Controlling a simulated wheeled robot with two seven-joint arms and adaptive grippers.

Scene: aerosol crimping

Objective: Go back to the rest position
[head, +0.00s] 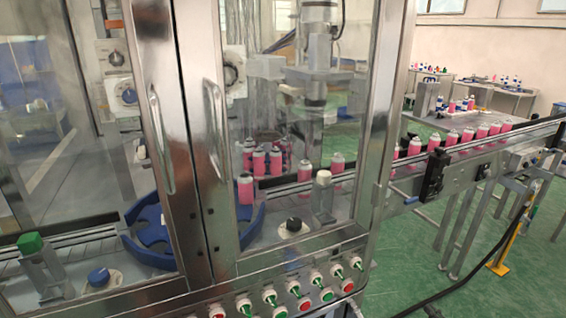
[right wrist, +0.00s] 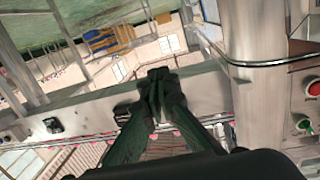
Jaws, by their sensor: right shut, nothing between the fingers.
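My right gripper (right wrist: 157,84) shows in the right wrist view, its dark fingers together at the tips with nothing between them. It is apart from the machine's steel frame beside it. In the head view I cannot make it out clearly. My left gripper is not in view. The crimping machine has glass doors with two metal handles (head: 162,140), both doors standing shut. Behind the glass, several pink cans (head: 245,188) stand around a blue star-shaped guide (head: 150,232).
A row of buttons (head: 293,287) runs along the machine's front edge. A conveyor (head: 470,150) carrying several pink cans extends to the right. A yellow-footed stand (head: 512,235) and a black cable are on the green floor (head: 400,270). Tables with bottles stand at the back right.

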